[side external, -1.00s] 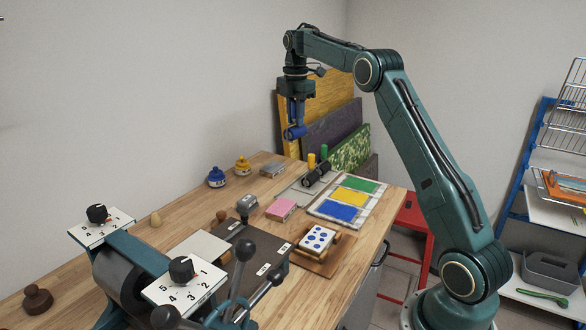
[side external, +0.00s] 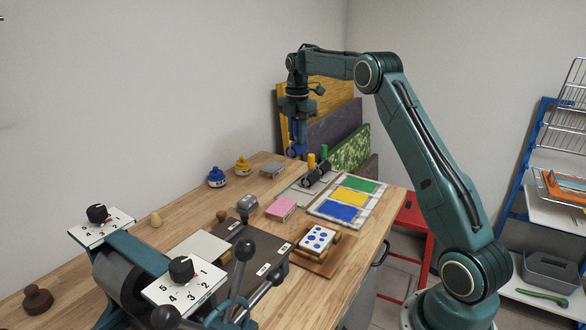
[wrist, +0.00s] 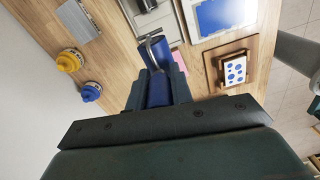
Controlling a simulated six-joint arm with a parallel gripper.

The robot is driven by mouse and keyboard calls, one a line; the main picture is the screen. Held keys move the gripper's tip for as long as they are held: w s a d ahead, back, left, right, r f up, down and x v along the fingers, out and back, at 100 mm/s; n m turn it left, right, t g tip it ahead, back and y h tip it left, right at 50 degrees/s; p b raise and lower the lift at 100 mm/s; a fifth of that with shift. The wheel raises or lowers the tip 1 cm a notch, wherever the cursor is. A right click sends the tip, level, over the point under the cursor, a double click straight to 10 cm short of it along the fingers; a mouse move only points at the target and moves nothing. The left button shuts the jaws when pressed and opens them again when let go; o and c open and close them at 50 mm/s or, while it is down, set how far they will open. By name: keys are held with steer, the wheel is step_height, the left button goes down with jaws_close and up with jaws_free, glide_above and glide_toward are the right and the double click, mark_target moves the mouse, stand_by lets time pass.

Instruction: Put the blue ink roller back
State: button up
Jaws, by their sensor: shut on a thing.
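My gripper (side external: 297,128) is shut on the blue ink roller (side external: 294,150) and holds it above the back of the workbench. In the wrist view the blue handle (wrist: 157,92) sits between the fingers, with a metal frame and blue roller beyond it. A grey stand (side external: 294,188) on the bench, below and slightly right of the gripper, carries a black roller (side external: 316,174). A yellow handle (side external: 311,160) and a green handle (side external: 324,151) stand upright there.
Blue (side external: 216,177) and yellow (side external: 243,166) ink pots stand left of the stand. A slab with green, yellow and blue ink patches (side external: 341,213) lies in front of it. Coloured boards (side external: 335,128) lean behind. A press with levers (side external: 238,250) occupies the near bench.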

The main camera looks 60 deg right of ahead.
step_height(320, 180, down, 10)
steer(key=shift+r, duration=0.2)
steer(key=shift+f, duration=2.15)
steer(key=shift+f, duration=0.5)
steer(key=o, duration=0.9)
steer(key=shift+r, duration=0.1)
step_height(320, 180, up, 12)
steer(key=shift+r, duration=0.45)
